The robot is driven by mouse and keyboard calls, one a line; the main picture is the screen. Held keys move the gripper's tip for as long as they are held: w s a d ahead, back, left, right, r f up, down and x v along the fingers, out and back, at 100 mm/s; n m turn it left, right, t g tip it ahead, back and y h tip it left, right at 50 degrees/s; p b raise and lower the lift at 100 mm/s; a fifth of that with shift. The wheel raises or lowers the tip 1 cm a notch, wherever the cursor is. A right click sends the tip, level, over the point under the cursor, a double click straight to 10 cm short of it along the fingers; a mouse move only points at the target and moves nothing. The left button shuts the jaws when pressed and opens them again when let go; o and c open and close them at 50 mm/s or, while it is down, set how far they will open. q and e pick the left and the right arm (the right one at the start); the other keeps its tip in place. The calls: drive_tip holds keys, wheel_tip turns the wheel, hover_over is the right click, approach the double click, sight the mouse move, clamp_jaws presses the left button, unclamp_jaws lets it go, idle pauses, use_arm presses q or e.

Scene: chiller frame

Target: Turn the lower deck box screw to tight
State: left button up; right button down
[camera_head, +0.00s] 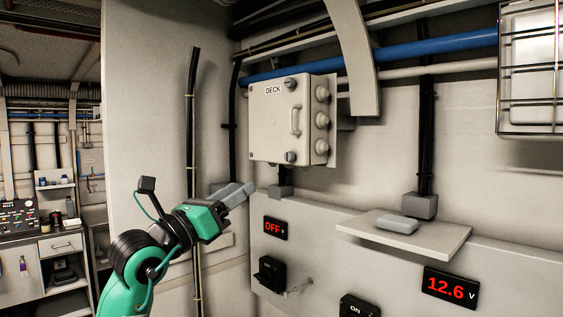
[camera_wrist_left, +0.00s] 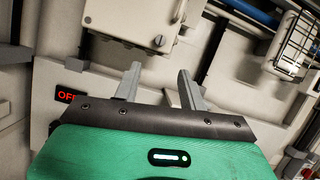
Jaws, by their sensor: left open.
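The DECK box (camera_head: 280,121) is a pale wall box with a handle on its front and round fittings on its right side. Its lower screw (camera_head: 290,157) is a dark round knob at the bottom of the front; an upper screw (camera_head: 290,84) sits near the top. My left gripper (camera_head: 248,188) is below and left of the box, apart from it. In the left wrist view the gripper (camera_wrist_left: 158,78) is open and empty, and the lower screw (camera_wrist_left: 159,40) shows above and beyond the fingers. Whether the screw is tight I cannot tell. My right gripper is not in view.
A shelf (camera_head: 440,235) with a grey block (camera_head: 397,224) juts out at right. Below are an OFF display (camera_head: 275,228), a 12.6 V display (camera_head: 450,288) and black switches (camera_head: 270,273). A blue pipe (camera_head: 430,48) runs above. Free space lies before the box.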

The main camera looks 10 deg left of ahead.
sight(287, 157)
use_arm(q)
drive_tip(key=p+x, duration=0.6)
drive_tip(key=x, duration=0.6)
drive_tip(key=shift+w+d+r+p, duration=0.15)
drive_tip(key=shift+w+r+p, duration=0.1)
drive_tip(key=shift+r+p, duration=0.05)
drive_tip(key=shift+w+d, duration=0.3)
drive_tip(key=shift+w, duration=0.05)
clamp_jaws()
